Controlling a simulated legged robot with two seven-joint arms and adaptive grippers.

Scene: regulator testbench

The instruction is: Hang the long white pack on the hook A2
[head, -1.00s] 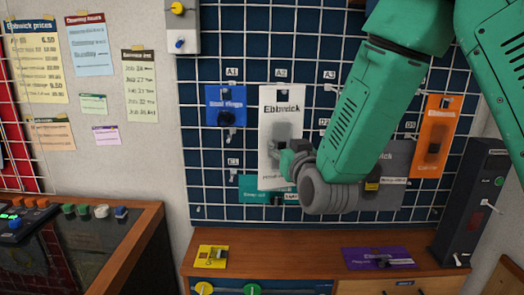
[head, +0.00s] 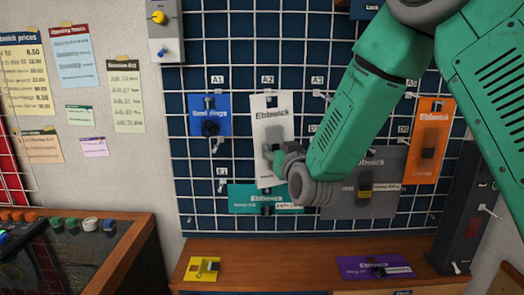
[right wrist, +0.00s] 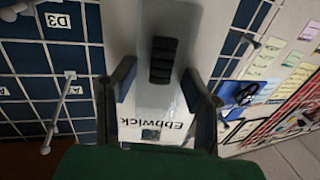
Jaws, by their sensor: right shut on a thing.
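The long white pack (head: 268,164), printed "Ebbwick", is upright with a slight tilt in front of the blue board, just below the A2 label (head: 268,79). My right gripper (head: 272,158) is shut on its middle. In the right wrist view the pack (right wrist: 155,133) is between the fingers of my right gripper (right wrist: 160,90), with a dark block on its face. A hole shows near the pack's top. The A2 hook is mostly hidden there, and I cannot tell whether it passes through the hole. My left gripper is not in view.
A blue pack (head: 210,124) hangs at A1, close left of the white pack. A teal pack (head: 245,200) hangs just below it. A grey pack (head: 385,165) and an orange pack (head: 427,120) hang to the right. Yellow (head: 202,270) and purple packs (head: 350,268) lie on the wooden counter (head: 265,252).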

